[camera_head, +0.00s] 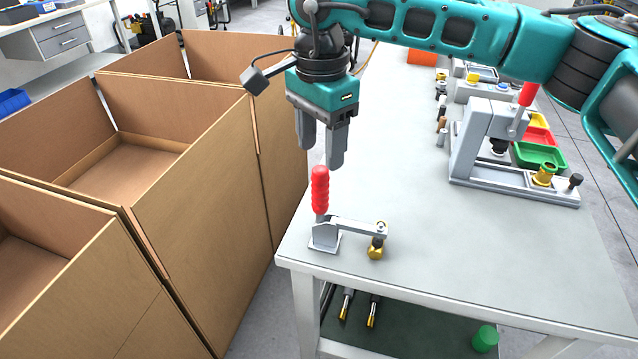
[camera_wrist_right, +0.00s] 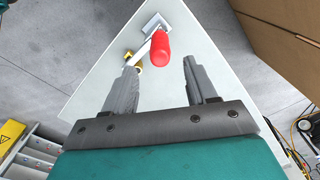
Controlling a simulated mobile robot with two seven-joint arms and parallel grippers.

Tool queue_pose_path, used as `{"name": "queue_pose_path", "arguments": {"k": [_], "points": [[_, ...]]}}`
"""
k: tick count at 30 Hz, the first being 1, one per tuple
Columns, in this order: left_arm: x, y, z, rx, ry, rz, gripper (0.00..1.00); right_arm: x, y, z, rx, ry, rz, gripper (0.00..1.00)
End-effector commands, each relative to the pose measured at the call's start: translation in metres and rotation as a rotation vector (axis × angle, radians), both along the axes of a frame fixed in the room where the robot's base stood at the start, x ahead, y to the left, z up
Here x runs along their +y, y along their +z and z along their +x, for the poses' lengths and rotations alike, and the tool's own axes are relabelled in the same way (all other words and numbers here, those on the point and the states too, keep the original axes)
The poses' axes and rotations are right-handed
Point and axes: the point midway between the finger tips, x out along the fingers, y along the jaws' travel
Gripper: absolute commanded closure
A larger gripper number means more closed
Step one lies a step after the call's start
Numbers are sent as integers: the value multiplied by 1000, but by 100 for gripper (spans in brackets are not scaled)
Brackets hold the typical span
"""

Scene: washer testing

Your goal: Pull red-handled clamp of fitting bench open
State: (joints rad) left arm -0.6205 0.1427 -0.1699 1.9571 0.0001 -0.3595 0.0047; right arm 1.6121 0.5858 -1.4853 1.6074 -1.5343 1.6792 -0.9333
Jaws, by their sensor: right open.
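The red-handled clamp stands near the front left corner of the bench, its red handle (camera_head: 320,188) upright and its grey arm (camera_head: 355,228) lying out to the right over a brass fitting (camera_head: 376,247). My right gripper (camera_head: 322,165) points down just above the handle, open and empty. In the right wrist view the red handle (camera_wrist_right: 160,48) shows beyond the fingertips, between the two fingers (camera_wrist_right: 165,80) and nearer the left one; I see no contact. The brass fitting (camera_wrist_right: 133,62) is partly hidden by the left finger there. My left gripper is not in view.
The fitting bench (camera_head: 450,240) has free room right of the clamp. A grey press fixture (camera_head: 480,140) with another red handle (camera_head: 528,94) and coloured bins (camera_head: 540,156) stand farther back. Open cardboard boxes (camera_head: 200,200) stand close along the bench's left side.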

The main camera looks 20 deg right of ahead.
Motion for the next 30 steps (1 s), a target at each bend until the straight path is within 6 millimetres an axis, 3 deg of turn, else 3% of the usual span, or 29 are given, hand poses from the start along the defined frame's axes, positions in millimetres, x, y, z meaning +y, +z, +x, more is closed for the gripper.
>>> {"name": "queue_pose_path", "arguments": {"k": [6,12,25,30], "points": [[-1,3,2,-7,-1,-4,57,0,-48,-1,4,0,1,43],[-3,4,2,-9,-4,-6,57,0,-76,0,2,0,2,43],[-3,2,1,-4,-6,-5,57,1,-87,0,0,0,3,43],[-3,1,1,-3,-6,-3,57,1,-87,0,0,0,3,58]]}}
